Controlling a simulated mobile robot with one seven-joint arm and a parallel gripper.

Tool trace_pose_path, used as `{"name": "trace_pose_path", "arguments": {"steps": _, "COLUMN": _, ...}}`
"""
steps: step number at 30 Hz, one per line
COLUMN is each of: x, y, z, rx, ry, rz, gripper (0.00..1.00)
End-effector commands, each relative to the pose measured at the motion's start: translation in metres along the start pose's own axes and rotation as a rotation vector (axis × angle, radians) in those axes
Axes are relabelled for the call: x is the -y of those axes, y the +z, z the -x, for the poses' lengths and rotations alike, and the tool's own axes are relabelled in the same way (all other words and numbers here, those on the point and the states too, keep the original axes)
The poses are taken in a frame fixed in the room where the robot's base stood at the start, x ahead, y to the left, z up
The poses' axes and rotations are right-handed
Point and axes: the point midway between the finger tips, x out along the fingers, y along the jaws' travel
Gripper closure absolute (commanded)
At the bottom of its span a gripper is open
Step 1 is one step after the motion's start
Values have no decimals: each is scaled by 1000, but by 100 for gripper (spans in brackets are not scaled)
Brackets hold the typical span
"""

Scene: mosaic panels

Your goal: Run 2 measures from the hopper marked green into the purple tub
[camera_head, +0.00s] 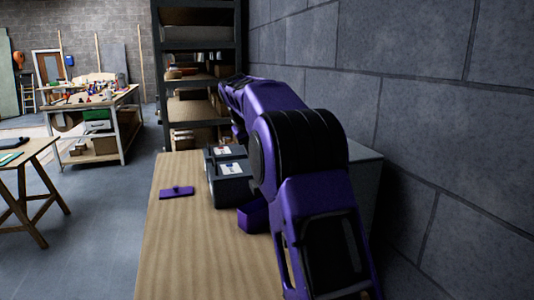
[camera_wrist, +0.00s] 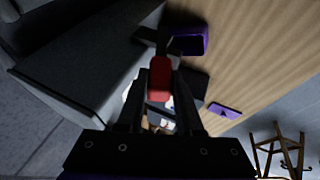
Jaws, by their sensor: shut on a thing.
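In the wrist view my gripper (camera_wrist: 160,88) is shut on a red handle (camera_wrist: 160,78), with one dark finger on each side of it. A dark bar extends beyond the handle. The purple tub (camera_wrist: 188,43) lies just past it on the wooden bench; in the head view the tub (camera_head: 253,216) stands beside the dark hopper housing (camera_head: 232,189), partly behind my arm. Two pale labels with small red and blue marks show on the housing. I cannot make out a green mark. My gripper is hidden behind my arm in the head view.
A flat purple piece (camera_head: 177,192) lies on the bench (camera_head: 170,255), left of the housing. The bench's front left is clear. A block wall (camera_head: 440,130) closes the right side. Dark shelves (camera_head: 195,80) stand behind the bench, and a cluttered worktable (camera_head: 95,105) stands far left.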

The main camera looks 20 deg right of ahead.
Motion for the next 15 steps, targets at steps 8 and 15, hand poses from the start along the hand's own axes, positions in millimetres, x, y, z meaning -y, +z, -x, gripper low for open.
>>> {"name": "trace_pose_path", "arguments": {"steps": 8, "x": 35, "y": 2, "z": -5, "rx": -4, "ry": 238, "rz": 105, "gripper": 100}}
{"name": "trace_pose_path", "arguments": {"steps": 15, "x": 54, "y": 4, "z": -13, "rx": -5, "ry": 409, "rz": 173, "gripper": 100}}
